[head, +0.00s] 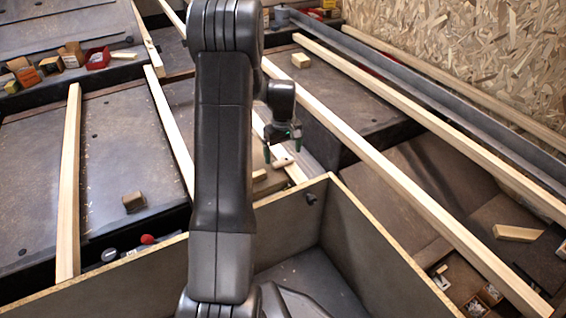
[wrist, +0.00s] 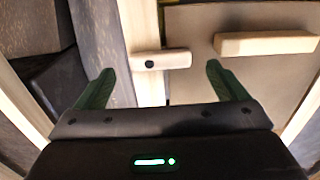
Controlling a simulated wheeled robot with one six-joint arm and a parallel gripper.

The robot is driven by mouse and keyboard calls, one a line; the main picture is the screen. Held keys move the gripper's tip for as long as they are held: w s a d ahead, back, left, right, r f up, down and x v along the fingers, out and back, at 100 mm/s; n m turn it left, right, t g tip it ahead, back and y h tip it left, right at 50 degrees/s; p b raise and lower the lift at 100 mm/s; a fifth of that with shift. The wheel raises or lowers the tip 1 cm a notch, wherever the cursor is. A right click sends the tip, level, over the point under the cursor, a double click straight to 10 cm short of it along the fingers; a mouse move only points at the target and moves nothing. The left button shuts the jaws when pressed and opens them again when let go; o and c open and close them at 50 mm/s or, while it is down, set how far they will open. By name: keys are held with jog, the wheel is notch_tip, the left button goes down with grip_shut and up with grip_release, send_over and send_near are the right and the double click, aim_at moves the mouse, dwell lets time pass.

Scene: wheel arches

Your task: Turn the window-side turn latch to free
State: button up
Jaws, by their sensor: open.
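A small pale wooden turn latch (wrist: 175,60) with a dark pivot (wrist: 149,64) lies crosswise in the wrist view. Its pivot end is over a pale upright strip (wrist: 141,25), and its other end reaches right over the edge of a brown panel (wrist: 195,25). The latch also shows in the head view (head: 284,163), just below my gripper. My gripper (wrist: 160,67) is open, with one green finger on each side of the latch and apart from it. In the head view my gripper (head: 283,150) points down. Whether this is the window-side latch cannot be told.
A pale wooden bar (wrist: 265,43) sits on the brown panel, right of the latch. Long pale beams (head: 375,175) run along both sides. An open-topped bin wall (head: 375,240) stands in front.

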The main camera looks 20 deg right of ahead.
aim_at(283, 161)
jog(key=shift+f+b, duration=0.4)
jog(key=shift+f, duration=1.15)
jog(key=c, duration=1)
